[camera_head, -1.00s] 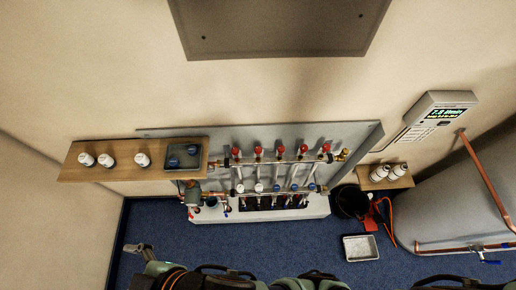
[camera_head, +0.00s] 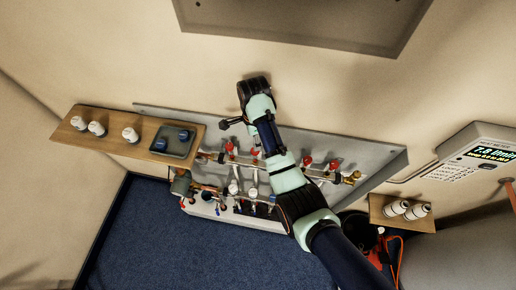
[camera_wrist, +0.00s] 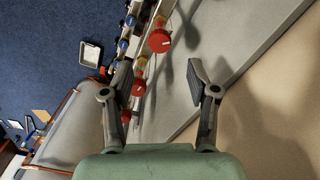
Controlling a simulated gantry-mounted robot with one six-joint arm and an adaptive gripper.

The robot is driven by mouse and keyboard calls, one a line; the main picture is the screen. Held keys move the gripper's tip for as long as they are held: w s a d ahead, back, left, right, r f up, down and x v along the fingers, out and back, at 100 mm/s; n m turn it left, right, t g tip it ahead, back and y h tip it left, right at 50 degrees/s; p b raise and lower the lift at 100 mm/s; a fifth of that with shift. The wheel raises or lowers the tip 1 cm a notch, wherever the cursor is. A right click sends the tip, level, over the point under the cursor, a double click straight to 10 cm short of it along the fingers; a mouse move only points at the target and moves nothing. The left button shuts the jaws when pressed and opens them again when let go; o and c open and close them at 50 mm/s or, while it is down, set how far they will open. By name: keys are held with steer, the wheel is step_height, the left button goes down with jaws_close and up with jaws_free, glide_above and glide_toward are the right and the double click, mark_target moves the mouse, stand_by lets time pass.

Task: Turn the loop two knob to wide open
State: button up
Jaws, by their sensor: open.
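The copper manifold has a top row of red knobs, such as this red knob (camera_head: 229,148), and a lower row of white and blue knobs (camera_head: 253,192). I cannot read which knob is loop two. My arm crosses in front of the manifold and hides its middle. My gripper (camera_head: 254,88) is near the top of the manifold's grey backboard (camera_head: 365,153). In the wrist view my gripper (camera_wrist: 160,78) is open and empty. A large red knob (camera_wrist: 160,40) shows beyond the fingertips, apart from them. More red knobs (camera_wrist: 140,88) lie near the left finger, partly hidden.
A wooden shelf (camera_head: 82,117) at left holds white knobs and a dark tray (camera_head: 176,155) with blue knobs. A small shelf (camera_head: 385,219) at right carries two white items. A wall display (camera_head: 485,152) is at far right. A grey plate (camera_head: 300,20) hangs above.

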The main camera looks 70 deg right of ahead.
step_height(320, 180, down, 7)
steer(key=shift+f, duration=0.2)
jaws_close()
stand_by(0.3)
